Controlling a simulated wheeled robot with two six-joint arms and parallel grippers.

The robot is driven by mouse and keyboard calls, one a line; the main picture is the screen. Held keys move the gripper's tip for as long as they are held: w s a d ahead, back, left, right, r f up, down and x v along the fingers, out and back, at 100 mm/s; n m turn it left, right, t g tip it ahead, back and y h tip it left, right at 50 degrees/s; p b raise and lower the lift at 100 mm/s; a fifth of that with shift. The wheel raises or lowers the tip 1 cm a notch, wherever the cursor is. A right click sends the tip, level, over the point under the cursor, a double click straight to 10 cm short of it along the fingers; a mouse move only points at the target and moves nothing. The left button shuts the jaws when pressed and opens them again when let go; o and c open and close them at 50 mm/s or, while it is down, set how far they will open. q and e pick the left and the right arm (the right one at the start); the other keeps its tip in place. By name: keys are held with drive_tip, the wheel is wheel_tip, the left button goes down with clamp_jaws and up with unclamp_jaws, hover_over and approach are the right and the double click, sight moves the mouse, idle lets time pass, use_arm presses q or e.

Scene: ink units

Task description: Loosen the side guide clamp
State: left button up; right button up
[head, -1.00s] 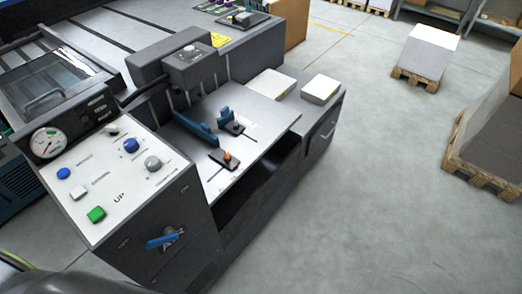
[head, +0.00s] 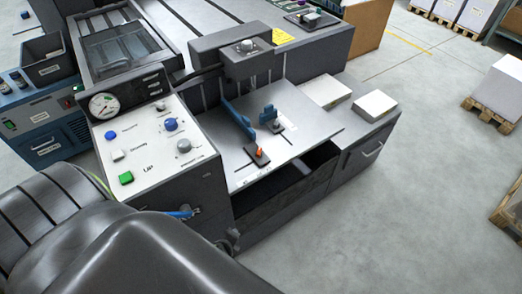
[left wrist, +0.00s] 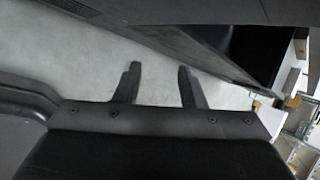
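In the head view, a small black clamp base with an orange lever (head: 259,152) sits in a slot on the grey metal feed table (head: 298,108). Behind it stand a long blue guide bar (head: 238,119) and a smaller blue block (head: 269,116) on a dark foot. My left arm fills the lower left of the head view, well short of the clamp; its fingertips are not clear there. In the left wrist view my left gripper (left wrist: 158,68) has its two fingers apart, with only floor between them. My right gripper is not in view.
A control panel (head: 146,140) with a gauge, knobs and a green button stands left of the feed table. Below it a blue lever (head: 183,213) is partly hidden by my arm. Floor (head: 420,190) is clear on the right.

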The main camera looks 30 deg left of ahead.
use_arm(q)
drive_tip(key=w+r+m+t+y+p, duration=0.1)
drive_tip(key=w+r+m+t, duration=0.1)
drive_tip(key=w+r+m, duration=0.6)
drive_tip(key=m+t+y+p, duration=0.1)
drive_tip(key=m+t+p, duration=0.15)
drive_tip(key=m, duration=0.35)
approach(258, 152)
drive_tip(key=shift+t, duration=0.55)
drive_tip(key=b+x, duration=0.3)
drive_tip(key=x, duration=0.1)
drive_tip(key=f+b+x, duration=0.1)
drive_tip(key=b+x, duration=0.2)
drive_tip(key=shift+w+a+f, duration=0.1)
drive_tip(key=shift+f, duration=0.1)
drive_tip(key=shift+b+x, duration=0.45)
drive_tip(key=shift+x, duration=0.3)
drive_tip(key=shift+r, duration=0.15)
clamp_jaws()
